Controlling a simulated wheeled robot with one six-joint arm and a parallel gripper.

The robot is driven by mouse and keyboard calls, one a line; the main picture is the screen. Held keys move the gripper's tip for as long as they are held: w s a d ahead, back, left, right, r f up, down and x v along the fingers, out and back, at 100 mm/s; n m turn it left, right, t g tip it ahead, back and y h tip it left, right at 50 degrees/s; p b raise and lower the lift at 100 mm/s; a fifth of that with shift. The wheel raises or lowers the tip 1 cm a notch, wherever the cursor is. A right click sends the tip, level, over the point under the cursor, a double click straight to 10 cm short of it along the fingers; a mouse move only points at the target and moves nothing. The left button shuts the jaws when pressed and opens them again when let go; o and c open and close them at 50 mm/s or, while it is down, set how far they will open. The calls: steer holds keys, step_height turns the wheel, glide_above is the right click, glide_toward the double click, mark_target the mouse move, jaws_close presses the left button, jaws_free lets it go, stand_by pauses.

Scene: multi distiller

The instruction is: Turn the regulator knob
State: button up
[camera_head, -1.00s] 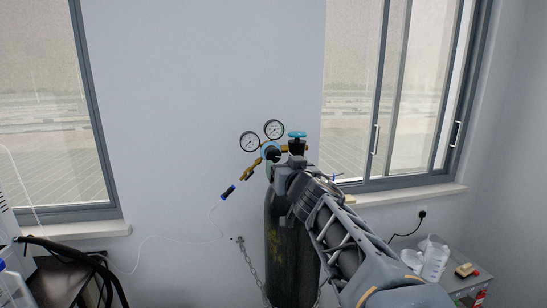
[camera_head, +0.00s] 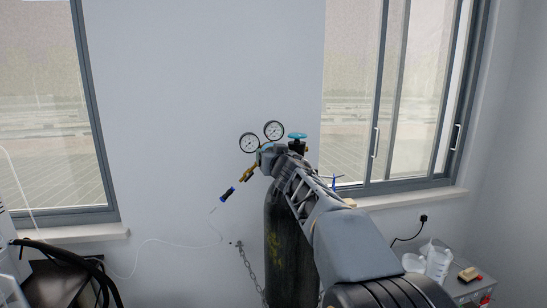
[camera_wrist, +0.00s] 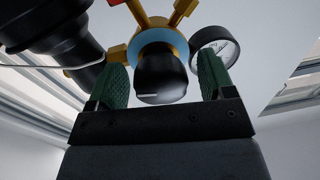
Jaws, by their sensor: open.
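The regulator knob (camera_wrist: 160,77) is black with a white mark and sits on a blue ring on the brass regulator (camera_wrist: 160,34) in the wrist view. My gripper (camera_wrist: 160,80) is open, with one green fingertip on each side of the knob and gaps showing between. In the head view my gripper (camera_head: 270,158) covers the knob. Two round gauges, one left (camera_head: 249,142) and one right (camera_head: 274,130), stand above the regulator.
A chain (camera_head: 252,270) runs from the wall to the cylinder. Windows flank the bare wall. White bottles (camera_head: 438,262) stand on a side table at the right.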

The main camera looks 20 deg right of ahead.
steer(key=c, duration=0.9)
steer(key=n+p, duration=0.1)
steer(key=n, duration=0.3)
steer(key=shift+r+p, duration=0.1)
steer(key=shift+p, duration=0.2)
steer(key=n, duration=0.5)
steer(key=shift+g+p, duration=0.3)
steer(key=shift+p, duration=0.05)
steer(key=n, duration=0.5)
steer(key=shift+n+h+b, duration=0.5)
steer(key=shift+n, duration=1.8)
